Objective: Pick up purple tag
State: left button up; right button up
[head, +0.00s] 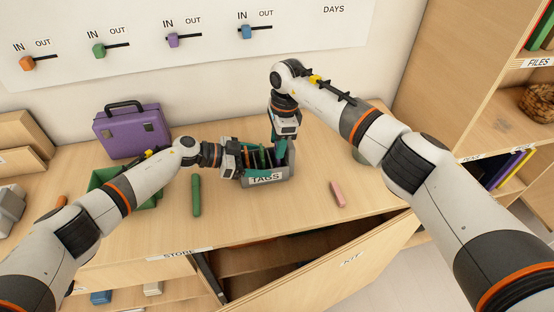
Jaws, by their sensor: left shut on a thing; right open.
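I cannot make out a purple tag in the box. A purple slider (173,41) sits on the wall board.
A green bar (196,195) and a pink bar (338,194) lie on the counter (240,215). A purple case (130,130) stands at the back left. A door (325,265) hangs open below the counter.

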jog(key=f, duration=0.3)
jog(key=shift+a+f, duration=0.1)
jog(key=shift+a, duration=0.2)
jog(key=c, duration=0.6)
notch_tip(320, 180, up, 10)
jog(key=shift+r, duration=0.1)
jog(key=shift+r, duration=0.85)
pick_arm(q)
jog(key=o, duration=0.9)
jog(key=shift+o, duration=0.2)
